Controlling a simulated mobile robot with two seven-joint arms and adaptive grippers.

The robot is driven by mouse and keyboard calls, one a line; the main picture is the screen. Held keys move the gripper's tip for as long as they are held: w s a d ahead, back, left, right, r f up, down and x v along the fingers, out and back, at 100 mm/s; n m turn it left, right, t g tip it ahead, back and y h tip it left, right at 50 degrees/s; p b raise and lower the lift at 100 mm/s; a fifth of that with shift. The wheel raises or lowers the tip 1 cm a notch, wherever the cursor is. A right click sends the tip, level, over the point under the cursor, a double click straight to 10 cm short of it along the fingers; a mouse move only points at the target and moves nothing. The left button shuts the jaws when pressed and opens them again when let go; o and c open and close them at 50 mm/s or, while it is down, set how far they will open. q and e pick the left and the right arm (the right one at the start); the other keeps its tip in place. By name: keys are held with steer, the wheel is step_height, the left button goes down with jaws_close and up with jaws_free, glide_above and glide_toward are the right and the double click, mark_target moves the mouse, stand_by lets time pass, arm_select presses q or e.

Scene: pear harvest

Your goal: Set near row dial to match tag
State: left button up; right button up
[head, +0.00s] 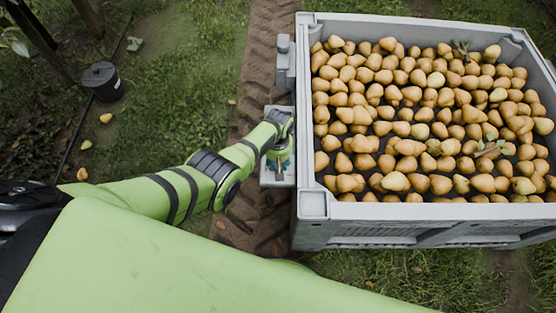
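A grey box (277,183) is beside the left wall of the pear bin, at the nearer of two spots along that wall. My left gripper (279,160) is over this box, pointing down at it. The wrist and fingers cover most of the box's top, so I cannot make out a dial or its setting. Whether the fingers are open or shut does not show. A second grey box (284,62) is farther along the same wall, with no arm over it. I can read no tag in this view. My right gripper is not in view.
A large grey bin (312,203) full of yellow-brown pears fills the right side. A muddy tyre track (262,60) runs along its left. A black bucket (103,80) stands on the grass at upper left, with a few loose pears (82,174) nearby.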

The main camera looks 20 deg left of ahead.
arm_select(q)
steer(key=shift+s+d+f+n, duration=0.15)
steer(key=shift+s+n, duration=0.15)
steer(key=shift+n, duration=0.3)
steer(key=o, duration=1.1)
steer(key=shift+o, duration=0.2)
steer(key=shift+w, duration=0.15)
steer(key=shift+w+r, duration=0.1)
steer(key=shift+r, duration=0.15)
steer(key=shift+r, duration=0.55)
step_height(320, 180, up, 10)
steer(key=shift+r, duration=0.25)
